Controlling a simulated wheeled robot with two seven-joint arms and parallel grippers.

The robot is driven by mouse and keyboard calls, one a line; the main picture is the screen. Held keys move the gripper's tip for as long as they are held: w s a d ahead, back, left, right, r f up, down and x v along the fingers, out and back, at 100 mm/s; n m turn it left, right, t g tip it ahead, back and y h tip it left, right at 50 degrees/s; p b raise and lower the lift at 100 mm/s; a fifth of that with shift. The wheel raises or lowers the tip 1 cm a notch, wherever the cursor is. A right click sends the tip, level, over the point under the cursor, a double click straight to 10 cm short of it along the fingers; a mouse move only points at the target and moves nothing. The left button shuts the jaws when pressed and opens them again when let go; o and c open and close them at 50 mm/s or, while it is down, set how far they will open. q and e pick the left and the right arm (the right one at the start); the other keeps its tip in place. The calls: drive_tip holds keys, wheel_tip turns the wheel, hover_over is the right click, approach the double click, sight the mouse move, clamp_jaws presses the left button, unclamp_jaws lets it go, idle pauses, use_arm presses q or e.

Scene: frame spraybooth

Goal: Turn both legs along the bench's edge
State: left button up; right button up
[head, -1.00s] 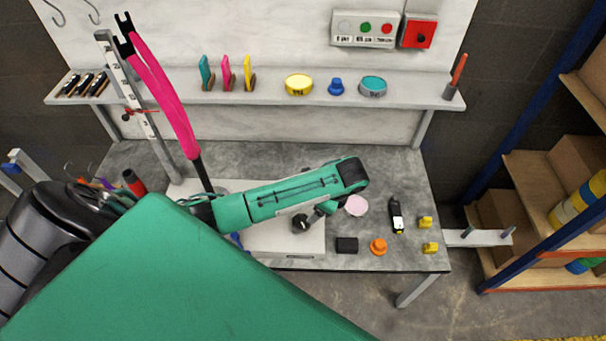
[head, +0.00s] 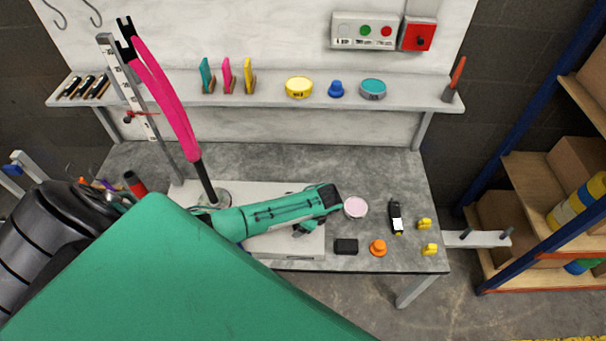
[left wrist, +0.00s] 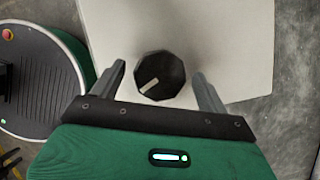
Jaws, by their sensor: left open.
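A pink fork (head: 165,95) with two legs ending in black tips stands on a dark stem in a round mount on a white plate (head: 290,250) at the bench's left. Its legs lean up and left, one nearly behind the other. My left gripper (head: 303,229) points down over the plate. In the left wrist view, its open jaws (left wrist: 158,74) are on either side of a black faceted knob (left wrist: 160,76) with a white pointer line, with gaps at both sides. The gripper hides the knob in the head view. My right gripper is not in view.
A scaled post (head: 135,95) stands beside the fork. A pink-lidded tin (head: 355,207), black block (head: 346,247), orange knob (head: 378,247), black handheld tool (head: 396,218) and yellow pieces (head: 425,224) lie on the bench's right. A shelf (head: 265,92) runs behind.

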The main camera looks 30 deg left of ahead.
use_arm(q)
drive_tip(key=c, duration=1)
drive_tip(key=shift+w+r+n+g+p, duration=0.15)
drive_tip(key=shift+n+g+p, duration=0.25)
drive_tip(key=shift+n+p, duration=0.7)
drive_tip(key=n+g+p, duration=0.1)
drive_tip(key=n, duration=0.1)
drive_tip(key=shift+n+h, duration=0.4)
drive_tip(key=n+g+h+p, duration=0.1)
drive_tip(key=n, duration=0.2)
drive_tip(key=shift+n, duration=0.4)
drive_tip(key=shift+w+a+n+g+h+p, duration=0.15)
drive_tip(key=shift+n+h+p, duration=0.2)
drive_tip(key=shift+n, duration=0.65)
drive_tip(key=shift+s+n+g+h+p, duration=0.15)
drive_tip(key=shift+n+h+p, duration=0.2)
drive_tip(key=shift+n, duration=0.65)
drive_tip(key=shift+w, duration=0.15)
